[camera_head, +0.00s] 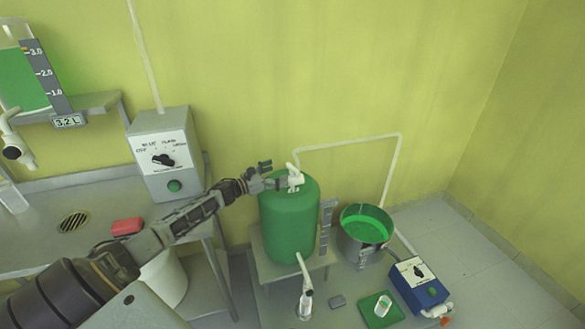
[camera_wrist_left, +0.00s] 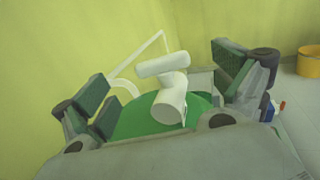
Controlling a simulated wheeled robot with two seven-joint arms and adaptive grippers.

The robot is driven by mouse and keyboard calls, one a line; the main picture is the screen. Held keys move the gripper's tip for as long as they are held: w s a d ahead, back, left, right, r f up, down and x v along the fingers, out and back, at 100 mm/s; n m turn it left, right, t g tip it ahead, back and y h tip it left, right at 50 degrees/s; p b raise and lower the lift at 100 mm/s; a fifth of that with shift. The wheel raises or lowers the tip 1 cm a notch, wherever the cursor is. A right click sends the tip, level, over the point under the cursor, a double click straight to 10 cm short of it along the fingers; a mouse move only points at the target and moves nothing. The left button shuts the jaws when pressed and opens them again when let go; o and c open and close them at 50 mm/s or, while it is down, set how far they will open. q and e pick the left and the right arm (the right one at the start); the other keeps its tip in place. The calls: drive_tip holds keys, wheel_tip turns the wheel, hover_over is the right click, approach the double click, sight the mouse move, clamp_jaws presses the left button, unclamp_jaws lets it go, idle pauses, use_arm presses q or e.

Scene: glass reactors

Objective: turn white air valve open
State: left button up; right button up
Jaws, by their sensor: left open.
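The white air valve (camera_head: 295,177) sits on top of the green tank (camera_head: 289,222). In the left wrist view the valve (camera_wrist_left: 163,66) is a T shape, with a rounded crossbar on a thick white stem. My left gripper (camera_head: 268,177) is at the top of the tank, right beside the valve. In the left wrist view my left gripper (camera_wrist_left: 162,80) is open, with one green-padded finger on each side of the valve. There is a visible gap between each finger and the valve. The green tank top (camera_wrist_left: 135,117) shows behind it. My right gripper is not in view.
A thin white pipe (camera_head: 350,141) runs along the wall behind the tank. A bucket of green liquid (camera_head: 366,227) stands right of the tank. A grey control box (camera_head: 164,152) stands on the left bench. A blue box (camera_head: 418,284) sits on the floor at right.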

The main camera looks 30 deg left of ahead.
sight(290, 168)
use_arm(q)
drive_tip(key=shift+x, duration=3.65)
drive_tip(key=shift+c, duration=0.2)
drive_tip(key=c, duration=1)
